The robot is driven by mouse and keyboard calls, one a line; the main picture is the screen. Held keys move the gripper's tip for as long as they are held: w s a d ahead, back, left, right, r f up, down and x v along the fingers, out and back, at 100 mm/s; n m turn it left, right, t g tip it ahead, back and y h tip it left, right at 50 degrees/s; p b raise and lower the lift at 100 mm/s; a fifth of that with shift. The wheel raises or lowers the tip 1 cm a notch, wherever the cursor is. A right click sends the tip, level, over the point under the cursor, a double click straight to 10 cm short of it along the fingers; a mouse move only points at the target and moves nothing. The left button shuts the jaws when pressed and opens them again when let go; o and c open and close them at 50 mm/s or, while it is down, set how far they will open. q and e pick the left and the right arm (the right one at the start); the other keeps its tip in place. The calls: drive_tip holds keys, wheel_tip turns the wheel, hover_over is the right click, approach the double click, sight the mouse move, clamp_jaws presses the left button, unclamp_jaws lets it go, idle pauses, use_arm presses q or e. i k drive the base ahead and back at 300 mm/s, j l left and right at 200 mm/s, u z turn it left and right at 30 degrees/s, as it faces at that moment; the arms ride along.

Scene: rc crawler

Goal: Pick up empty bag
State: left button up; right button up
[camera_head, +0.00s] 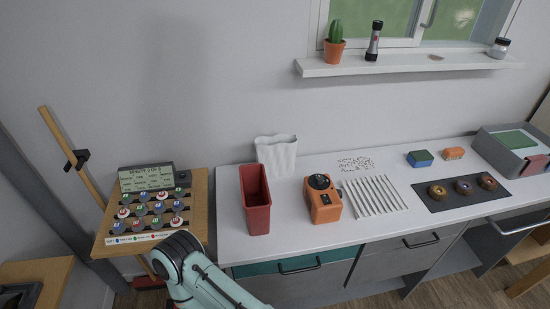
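A white bag (277,155) stands upright at the back of the counter, close to the wall. Its top edge is wavy, and I cannot see inside it. A red open bin (257,200) stands in front of it to the left and overlaps its lower left part in the picture. A pale teal link of one of my arms shows at the bottom, left of the counter, well apart from the bag. Neither of my grippers is in view.
An orange device (322,199) stands right of the bin, beside a white slatted rack (375,196). Small pale pieces (356,164) lie behind the rack. A wooden stand (198,212) with a display (153,177) and several round pieces is left. A windowsill (400,66) overhangs the counter.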

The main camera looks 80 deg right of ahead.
sight(277, 154)
drive_tip(key=z, duration=2.7)
drive_tip(key=i+u, duration=0.15)
drive_tip(key=u, duration=0.3)
drive_tip(key=i+l+u, duration=0.15)
drive_tip(key=u, duration=0.35)
drive_tip(key=k+j+u, duration=0.1)
drive_tip(key=u, duration=0.4)
drive_tip(key=i+j+z, duration=0.15)
drive_tip(key=l+u, duration=0.1)
drive_tip(key=l, duration=0.4)
